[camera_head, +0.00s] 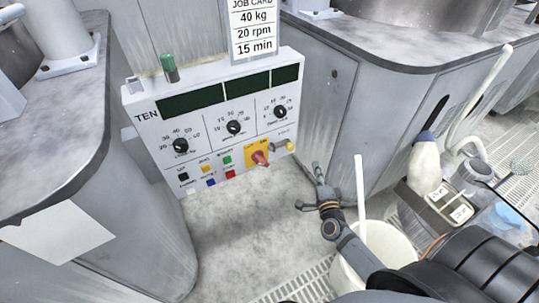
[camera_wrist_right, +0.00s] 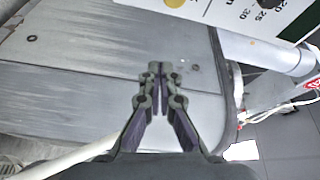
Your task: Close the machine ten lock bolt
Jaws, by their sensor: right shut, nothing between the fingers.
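The machine ten control panel (camera_head: 213,105) is a white box labelled TEN, with dark displays, dials and coloured buttons. On its lower right is a yellow plate with a red switch (camera_head: 260,158). Beside that, a small grey bolt-like part with a pale yellow end (camera_head: 289,147) shows; its exact position is too small to tell. My right gripper (camera_head: 317,168) is to the right of and below the panel, apart from it. In the wrist view, the right gripper (camera_wrist_right: 157,72) is shut and empty, in front of grey machine walls. My left gripper is not in view.
A green-topped lamp (camera_head: 169,68) and a job card (camera_head: 254,30) are on top of the panel. A white bucket (camera_head: 400,245) with a stick stands below my right arm. Grey machine bodies (camera_head: 385,95) flank the panel.

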